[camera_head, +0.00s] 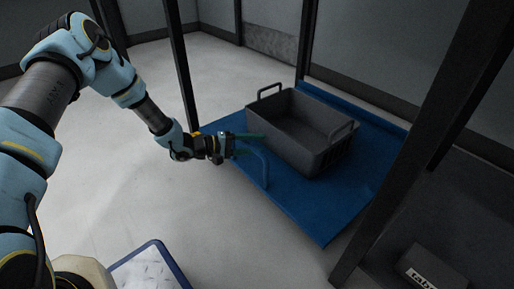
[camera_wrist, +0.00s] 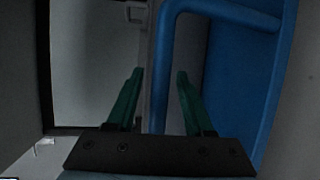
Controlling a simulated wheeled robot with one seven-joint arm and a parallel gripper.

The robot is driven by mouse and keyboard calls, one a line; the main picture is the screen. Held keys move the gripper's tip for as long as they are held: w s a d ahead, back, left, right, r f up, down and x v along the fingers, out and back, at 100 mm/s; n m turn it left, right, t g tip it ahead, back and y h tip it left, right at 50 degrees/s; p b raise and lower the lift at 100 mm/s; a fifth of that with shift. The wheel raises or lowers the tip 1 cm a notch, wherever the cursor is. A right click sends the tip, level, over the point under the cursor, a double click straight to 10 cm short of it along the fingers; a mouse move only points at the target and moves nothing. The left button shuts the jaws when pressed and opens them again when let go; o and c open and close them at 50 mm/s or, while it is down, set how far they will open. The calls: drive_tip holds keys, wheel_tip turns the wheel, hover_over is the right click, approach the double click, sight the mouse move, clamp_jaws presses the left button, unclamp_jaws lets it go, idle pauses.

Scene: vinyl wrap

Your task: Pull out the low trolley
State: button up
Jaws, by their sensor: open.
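The low trolley (camera_head: 325,228) is a flat blue platform between dark upright posts, with a blue tube handle (camera_head: 264,170) at its near left edge. My gripper (camera_head: 252,144) is open at the upper part of this handle. In the wrist view, the green fingers of my gripper (camera_wrist: 160,75) stand apart, and the blue handle tube (camera_wrist: 158,90) runs lengthwise between them in the picture. I cannot tell whether either finger touches it. The blue trolley surface (camera_wrist: 233,85) fills the right of that view.
A dark grey crate (camera_head: 309,145) with two raised handles sits on the trolley. Dark posts (camera_head: 181,65) stand close around it. A blue-rimmed white tray (camera_head: 150,270) is at the bottom, and a dark labelled box (camera_head: 430,272) at lower right. The pale floor (camera_head: 130,200) left of the trolley is clear.

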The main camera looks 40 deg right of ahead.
drive_tip(key=shift+s+d, duration=0.15)
drive_tip(key=shift+d, duration=0.2)
drive_tip(key=shift+c, duration=0.3)
clamp_jaws()
idle(1.0)
